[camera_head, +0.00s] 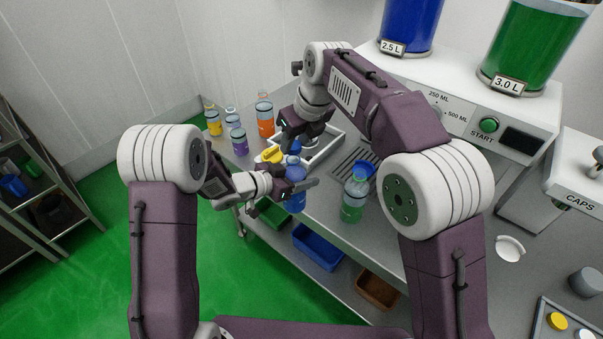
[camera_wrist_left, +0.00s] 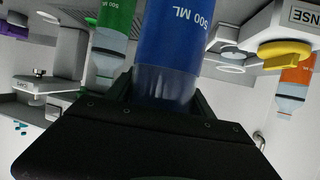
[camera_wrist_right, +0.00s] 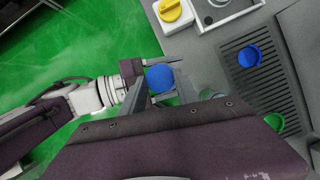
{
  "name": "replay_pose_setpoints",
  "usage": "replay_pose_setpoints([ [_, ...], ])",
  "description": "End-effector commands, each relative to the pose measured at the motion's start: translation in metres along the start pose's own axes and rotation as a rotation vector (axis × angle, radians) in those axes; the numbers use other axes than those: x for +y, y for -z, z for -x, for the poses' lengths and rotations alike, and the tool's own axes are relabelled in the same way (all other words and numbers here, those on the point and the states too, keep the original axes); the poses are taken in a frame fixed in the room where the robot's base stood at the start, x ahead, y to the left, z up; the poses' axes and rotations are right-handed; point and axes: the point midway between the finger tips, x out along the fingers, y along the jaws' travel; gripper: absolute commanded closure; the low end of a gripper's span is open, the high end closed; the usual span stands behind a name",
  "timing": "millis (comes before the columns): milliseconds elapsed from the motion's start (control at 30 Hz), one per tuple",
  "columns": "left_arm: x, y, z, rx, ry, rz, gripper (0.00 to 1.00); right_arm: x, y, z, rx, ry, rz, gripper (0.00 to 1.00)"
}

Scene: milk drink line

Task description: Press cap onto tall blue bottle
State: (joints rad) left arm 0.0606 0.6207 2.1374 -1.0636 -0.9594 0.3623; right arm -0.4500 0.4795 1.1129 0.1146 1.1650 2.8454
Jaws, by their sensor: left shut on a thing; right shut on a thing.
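The tall blue bottle (camera_head: 295,198) stands upright in my left gripper (camera_head: 293,187), which is shut around its body. In the left wrist view the blue bottle (camera_wrist_left: 168,45), marked 500 ML, fills the space between the jaws. My right gripper (camera_head: 291,140) is directly above the bottle, shut on a blue cap (camera_head: 294,147). In the right wrist view the blue cap (camera_wrist_right: 160,78) sits between the fingertips and covers the bottle's top. My left gripper (camera_wrist_right: 150,72) shows there beside it. I cannot tell whether the cap touches the bottle's neck.
A green bottle (camera_head: 352,203) stands right of the held bottle. Orange (camera_head: 265,118) and purple (camera_head: 238,140) bottles stand at the back left. A yellow knob (camera_head: 272,154) is close behind my left gripper. The dispenser (camera_head: 470,105) is at the right; blue (camera_head: 318,248) and brown bins are below.

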Motion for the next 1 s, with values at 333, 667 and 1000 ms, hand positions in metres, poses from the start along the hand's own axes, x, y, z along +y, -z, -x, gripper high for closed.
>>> replay_pose_setpoints([
  [333, 0.0, 0.001, 0.0, 0.003, 0.0, -0.001, 1.0, 0.0, 0.0, 0.0, 0.0, 0.0, 0.0, 1.0],
  [667, 0.0, 0.001, 0.0, 0.003, 0.0, -0.001, 1.0, 0.0, 0.006, -0.013, 0.001, -0.001, 0.0, 1.0],
  [1000, 0.0, 0.001, 0.0, 0.003, 0.0, -0.001, 1.0, 0.0, 0.007, -0.016, -0.001, 0.0, 0.0, 1.0],
])
